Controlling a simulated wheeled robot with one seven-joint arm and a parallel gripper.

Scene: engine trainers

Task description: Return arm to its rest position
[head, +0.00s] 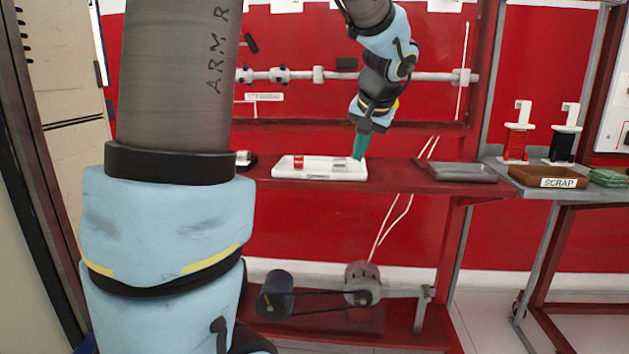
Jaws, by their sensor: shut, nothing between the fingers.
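My gripper (360,146) shows in the head view near the middle, at the lower end of my blue and dark arm. Its teal fingers point down and are shut, with nothing seen between them. The fingertips are at the right end of a white tray (283,172) on the red shelf; I cannot tell whether they touch it. The tray holds a small red and white item (298,162) and a pale item beside it. A large part of my arm fills the left of the view and hides what is behind it.
A grey tray (457,178) lies right of the white tray on the red bench (400,184). A brown SCRAP bin (530,181), a green item (607,178) and red and black stands (516,143) are on the right table. A horizontal rail (420,77) runs behind. A belt-driven motor (362,283) sits below.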

